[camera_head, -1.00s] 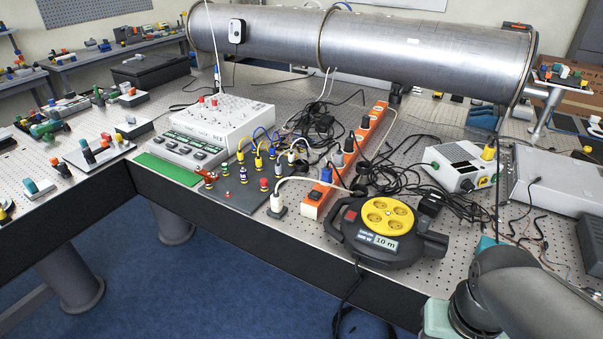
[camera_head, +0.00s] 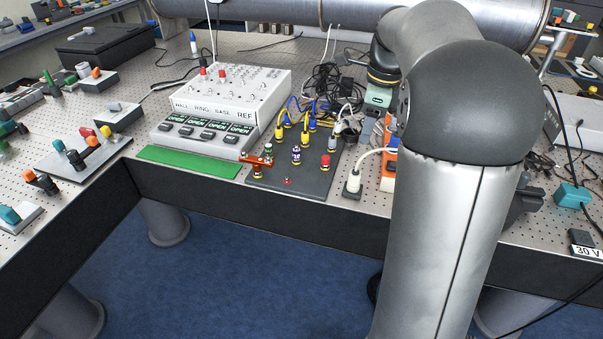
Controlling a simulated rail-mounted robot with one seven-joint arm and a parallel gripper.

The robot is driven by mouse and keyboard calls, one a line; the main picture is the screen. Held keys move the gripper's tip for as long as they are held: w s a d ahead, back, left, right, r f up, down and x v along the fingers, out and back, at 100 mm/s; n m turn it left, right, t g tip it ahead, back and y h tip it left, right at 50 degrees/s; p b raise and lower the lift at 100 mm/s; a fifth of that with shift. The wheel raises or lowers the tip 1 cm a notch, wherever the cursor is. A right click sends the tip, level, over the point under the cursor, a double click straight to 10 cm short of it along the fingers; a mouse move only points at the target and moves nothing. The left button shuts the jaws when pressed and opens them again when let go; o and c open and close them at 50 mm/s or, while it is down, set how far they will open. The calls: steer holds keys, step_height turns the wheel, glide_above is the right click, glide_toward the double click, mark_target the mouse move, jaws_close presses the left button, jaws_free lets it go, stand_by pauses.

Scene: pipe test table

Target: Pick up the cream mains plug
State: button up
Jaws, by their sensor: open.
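The cream mains plug (camera_head: 353,184) stands on the table near the front edge, just right of the dark connector board, with a white cable arching from its top to the right. It is in plain view. The orange power strip (camera_head: 389,172) is just right of it, mostly hidden behind my arm. My gripper (camera_head: 371,128) hangs below my wrist, behind and above the plug and slightly to its right, apart from it. It is open and nothing shows held in it. Its fingertips are small and hard to make out against the clutter.
The dark connector board (camera_head: 318,178) carries several coloured plugs and cables left of the plug. A white REF box (camera_head: 245,95) and a green strip (camera_head: 190,162) are farther left. Black cables (camera_head: 325,82) lie tangled behind. My arm hides the table's right-centre.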

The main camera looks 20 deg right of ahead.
mark_target(356, 173)
steer(key=f, duration=0.5)
steer(key=f+p, duration=0.1)
steer(key=f, duration=0.5)
steer(key=w+a+f+p, duration=0.1)
steer(key=f, duration=0.5)
steer(key=shift+f, duration=0.1)
steer(key=c, duration=1.1)
